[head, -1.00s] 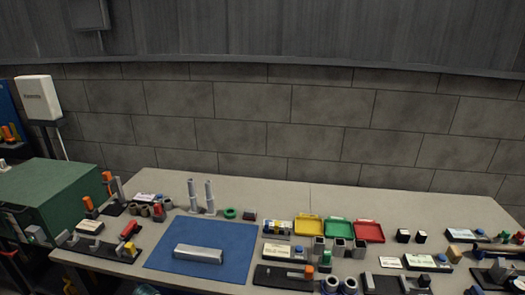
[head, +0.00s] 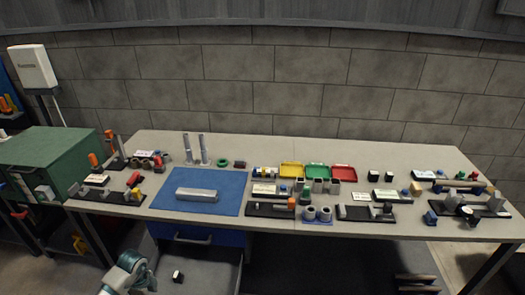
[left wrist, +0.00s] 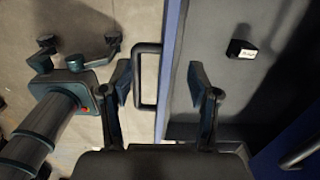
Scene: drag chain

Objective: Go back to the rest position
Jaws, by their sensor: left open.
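My left arm (head: 126,274) comes in low at the left of the head view, in front of the table; its gripper is not clear there. In the left wrist view my left gripper (left wrist: 158,80) is open, with its two fingers apart. A dark drawer handle (left wrist: 137,78) shows between the fingers, nearer the left one; I cannot tell whether they touch. The handle belongs to a pulled-out drawer (left wrist: 225,80) holding a small black box with a white label (left wrist: 242,49). The box also shows in the head view (head: 178,276).
Above the open drawer is a shut blue drawer with a handle (head: 193,238). The table (head: 270,148) carries a blue mat (head: 225,183) with a metal block (head: 197,195), coloured trays and several small parts. A green cabinet (head: 50,160) stands at the left.

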